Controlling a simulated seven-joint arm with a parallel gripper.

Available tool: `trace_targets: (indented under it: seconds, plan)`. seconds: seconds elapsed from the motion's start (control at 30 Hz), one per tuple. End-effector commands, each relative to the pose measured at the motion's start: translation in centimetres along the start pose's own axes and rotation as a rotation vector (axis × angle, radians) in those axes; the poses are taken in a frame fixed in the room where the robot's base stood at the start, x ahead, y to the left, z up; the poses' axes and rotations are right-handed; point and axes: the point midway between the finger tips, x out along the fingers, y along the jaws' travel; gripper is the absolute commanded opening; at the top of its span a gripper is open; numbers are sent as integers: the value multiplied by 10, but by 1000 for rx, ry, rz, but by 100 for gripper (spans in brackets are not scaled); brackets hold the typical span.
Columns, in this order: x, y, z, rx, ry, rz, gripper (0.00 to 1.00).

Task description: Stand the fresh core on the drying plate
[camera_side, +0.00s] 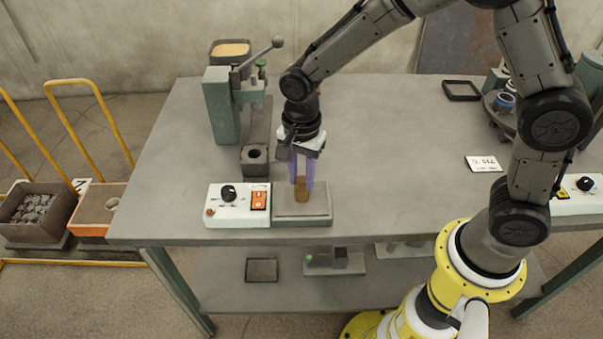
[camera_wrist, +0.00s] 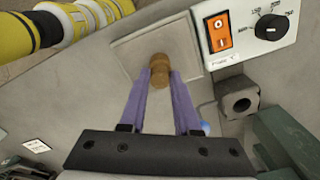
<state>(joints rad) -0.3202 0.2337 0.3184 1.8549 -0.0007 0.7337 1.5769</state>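The fresh core (camera_side: 301,187) is a small tan-brown cylinder with a narrower waist. In the side view it is upright, at or just above the drying plate (camera_side: 318,211), a grey square slab at the table's front. Whether its base touches the plate I cannot tell. My gripper (camera_side: 302,180) points down from above with two purple fingers on either side of the core. In the wrist view the core (camera_wrist: 159,70) sits between the fingertips (camera_wrist: 160,77), which close on it. The plate (camera_wrist: 130,62) lies beneath and around it.
A white control box (camera_side: 238,205) with a black knob and orange switch stands directly left of the plate. A green press (camera_side: 222,105) with a lever and a grey block with a hole (camera_side: 255,158) stand behind it. The table's middle right is clear around a white card (camera_side: 484,163).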

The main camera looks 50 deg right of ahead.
Motion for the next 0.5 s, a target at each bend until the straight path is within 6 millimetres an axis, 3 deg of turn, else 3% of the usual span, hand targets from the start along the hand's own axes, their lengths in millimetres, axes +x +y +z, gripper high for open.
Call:
trace_targets:
  seconds: [0.03, 0.1, 0.13, 0.5]
  plan:
    - [0, 0, 0, 0, 0, 0, 42]
    - [0, 0, 0, 0, 0, 0, 55]
    - [0, 0, 0, 0, 0, 0, 56]
    - [-6, 0, 0, 0, 0, -2, 56]
